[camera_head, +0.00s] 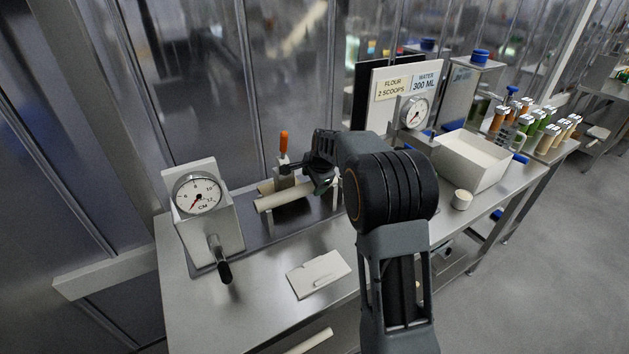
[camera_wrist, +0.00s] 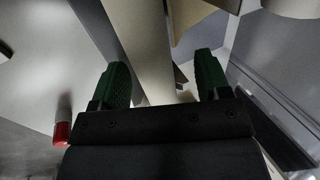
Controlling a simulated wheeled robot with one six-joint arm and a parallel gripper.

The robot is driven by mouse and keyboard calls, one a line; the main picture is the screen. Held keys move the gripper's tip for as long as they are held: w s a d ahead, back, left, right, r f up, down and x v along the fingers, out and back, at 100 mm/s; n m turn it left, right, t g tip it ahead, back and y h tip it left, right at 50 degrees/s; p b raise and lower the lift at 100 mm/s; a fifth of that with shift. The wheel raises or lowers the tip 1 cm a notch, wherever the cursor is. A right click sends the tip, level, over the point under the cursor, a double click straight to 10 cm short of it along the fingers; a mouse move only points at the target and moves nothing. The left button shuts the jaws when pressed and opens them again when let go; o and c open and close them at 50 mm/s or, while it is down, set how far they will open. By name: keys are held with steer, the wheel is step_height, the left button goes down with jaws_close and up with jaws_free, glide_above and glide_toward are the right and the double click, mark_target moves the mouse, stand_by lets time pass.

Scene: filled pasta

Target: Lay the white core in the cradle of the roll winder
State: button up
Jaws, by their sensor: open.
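The roll winder (camera_head: 205,205) stands at the left of the bench, with a round CM dial and a dark-handled crank. A pale cylinder (camera_head: 283,198), which looks like the white core, lies roughly level to the right of the dial box, among small upright supports. I cannot tell whether it rests in the cradle. My gripper (camera_head: 325,183) is at its right end, partly hidden by my arm. In the wrist view my gripper (camera_wrist: 163,72) has its two green fingers apart, with a pale long shape (camera_wrist: 155,60) showing between and beyond them; contact is unclear.
An orange-handled part (camera_head: 284,143) stands just behind the cylinder. A flat pale board (camera_head: 318,274) lies on the front of the bench. A white bin (camera_head: 470,160), a small cup (camera_head: 461,200) and several bottles stand right. Another pale rod (camera_head: 310,341) shows low at the front.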

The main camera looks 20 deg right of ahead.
steer(key=v, duration=1.3)
steer(key=shift+r+b, duration=0.35)
steer(key=shift+r, duration=0.05)
steer(key=shift+s, duration=0.1)
